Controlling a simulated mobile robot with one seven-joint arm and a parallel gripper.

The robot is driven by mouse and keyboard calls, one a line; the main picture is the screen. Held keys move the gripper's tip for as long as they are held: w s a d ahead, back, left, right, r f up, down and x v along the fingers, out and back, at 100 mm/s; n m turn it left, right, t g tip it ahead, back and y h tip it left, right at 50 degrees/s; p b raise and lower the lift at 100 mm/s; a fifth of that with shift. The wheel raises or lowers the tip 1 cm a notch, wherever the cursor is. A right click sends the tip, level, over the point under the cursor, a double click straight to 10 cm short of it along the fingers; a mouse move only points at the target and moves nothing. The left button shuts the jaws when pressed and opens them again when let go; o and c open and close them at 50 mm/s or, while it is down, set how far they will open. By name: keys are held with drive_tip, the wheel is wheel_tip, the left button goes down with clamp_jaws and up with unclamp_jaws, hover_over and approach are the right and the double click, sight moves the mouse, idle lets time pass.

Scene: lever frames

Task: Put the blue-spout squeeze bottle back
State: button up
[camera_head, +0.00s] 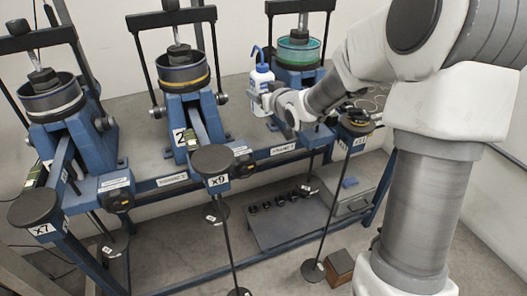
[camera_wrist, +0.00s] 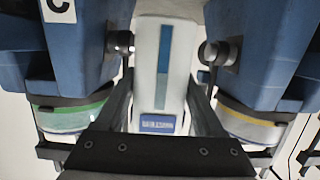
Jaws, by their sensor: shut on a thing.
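The squeeze bottle (camera_head: 261,76) is white with a bent blue spout and stands upright between the middle and right lever frames. My gripper (camera_head: 266,97) is shut on its body from the right. In the wrist view the bottle (camera_wrist: 165,60) shows a blue stripe and a blue label between my two fingers (camera_wrist: 166,105). Its base is partly hidden by my gripper, and I cannot tell whether it touches the bench.
The middle lever frame (camera_head: 187,105) with a yellow-ringed pan and the right one (camera_head: 297,75) with a teal pan flank the bottle. A left frame (camera_head: 75,125) stands further off. Weights (camera_head: 280,201) sit on a low grey platform. A brown block (camera_head: 339,265) lies on the floor.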

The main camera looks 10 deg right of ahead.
drive_tip(key=shift+w+d+b, duration=0.15)
drive_tip(key=shift+b, duration=0.3)
drive_tip(key=shift+f, duration=0.3)
wheel_tip(320, 180, down, 9)
drive_tip(key=b, duration=0.3)
drive_tip(key=shift+f, duration=0.15)
drive_tip(key=shift+f+b, duration=0.2)
drive_tip(key=shift+b, duration=0.1)
drive_tip(key=o, duration=1)
drive_tip(key=shift+r, duration=0.15)
